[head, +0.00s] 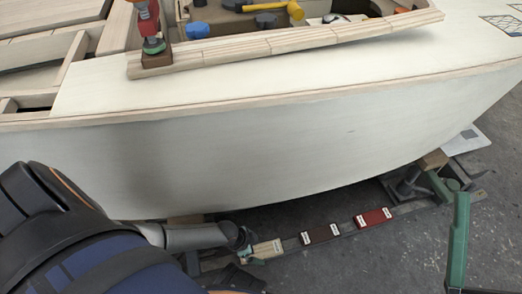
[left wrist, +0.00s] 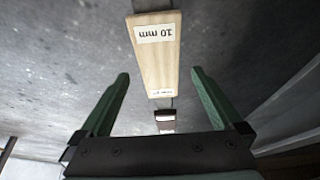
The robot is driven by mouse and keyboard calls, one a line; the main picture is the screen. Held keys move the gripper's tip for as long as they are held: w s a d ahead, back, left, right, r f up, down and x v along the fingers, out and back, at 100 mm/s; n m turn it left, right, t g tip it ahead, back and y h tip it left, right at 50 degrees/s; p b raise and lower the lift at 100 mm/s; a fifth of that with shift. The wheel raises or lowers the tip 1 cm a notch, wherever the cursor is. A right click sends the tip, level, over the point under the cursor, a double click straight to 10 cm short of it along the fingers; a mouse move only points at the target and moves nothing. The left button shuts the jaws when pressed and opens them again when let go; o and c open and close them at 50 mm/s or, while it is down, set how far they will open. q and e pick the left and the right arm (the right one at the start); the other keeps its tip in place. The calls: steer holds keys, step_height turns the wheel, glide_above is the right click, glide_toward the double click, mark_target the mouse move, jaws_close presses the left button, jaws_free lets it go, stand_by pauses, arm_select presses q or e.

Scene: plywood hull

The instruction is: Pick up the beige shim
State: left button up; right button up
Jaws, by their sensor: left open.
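The beige shim (head: 267,250) is a pale wood block with a white label, lying on a narrow rail low beside the hull. In the left wrist view the shim (left wrist: 158,62) shows its "10 mm" label. My left gripper (head: 246,254) is at the shim's left end in the head view. In the left wrist view its two green fingers (left wrist: 160,76) are spread, with the near end of the shim appearing between their tips. I cannot tell the remaining height gap. A green finger-like bar (head: 460,240) at the right edge appears to be part of my right gripper; its jaws are not clear.
A dark brown shim (head: 320,234) and a red shim (head: 373,217) lie farther along the rail. The pale hull side (head: 270,150) rises just behind. A green stand (head: 440,187) is at the right. Grey floor (head: 350,270) in front is clear.

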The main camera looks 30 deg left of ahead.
arm_select(q)
steer(key=shift+x, duration=0.85)
steer(key=c, duration=1.4)
steer(key=shift+r, duration=0.1)
